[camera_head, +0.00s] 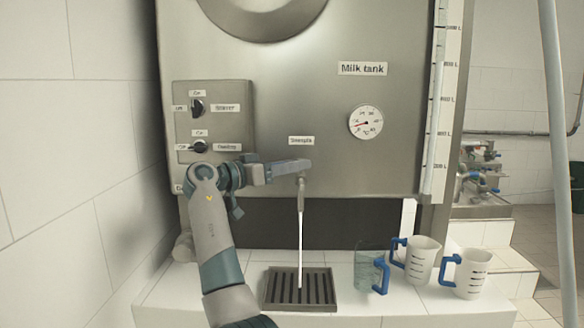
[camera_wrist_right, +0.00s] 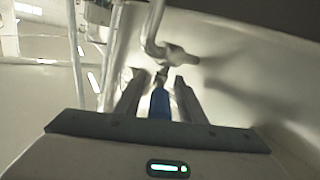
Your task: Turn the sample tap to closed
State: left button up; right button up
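The sample tap (camera_head: 301,190) sticks out of the milk tank below the "Sample" label. A thin white stream (camera_head: 300,250) runs from its spout down to the drip grate (camera_head: 268,290). My right gripper (camera_head: 295,167) is at the tap's top in the head view and covers the tap lever there. In the right wrist view, the tap's metal pipe (camera_wrist_right: 152,45) and blue lever (camera_wrist_right: 160,104) show. The lever lies between the two fingers of my right gripper (camera_wrist_right: 159,78), with gaps visible on both sides. My left gripper is not in view.
A clear jug (camera_head: 366,270) and two white measuring jugs (camera_head: 422,258) (camera_head: 470,272) with blue handles stand right of the grate. A switch panel (camera_head: 228,130) is on the tank at left, partly behind my right arm. A round gauge (camera_head: 366,122) is at right.

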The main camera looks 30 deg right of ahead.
dwell(0.3)
jog(key=shift+a+f+b, duration=0.15)
jog(key=shift+a+b, duration=0.15)
jog(key=shift+a, duration=0.5)
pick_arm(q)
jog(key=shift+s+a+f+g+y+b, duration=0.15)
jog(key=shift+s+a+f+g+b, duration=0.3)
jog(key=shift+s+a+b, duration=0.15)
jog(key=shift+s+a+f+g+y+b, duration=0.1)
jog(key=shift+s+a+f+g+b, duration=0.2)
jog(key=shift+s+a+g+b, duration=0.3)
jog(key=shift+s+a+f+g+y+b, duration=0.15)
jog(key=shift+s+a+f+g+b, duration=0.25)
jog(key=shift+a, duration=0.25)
pick_arm(e)
jog(key=a, duration=1.5)
jog(key=shift+s+a, duration=0.35)
jog(key=shift+a, duration=0.05)
jog(key=shift+c, duration=0.2)
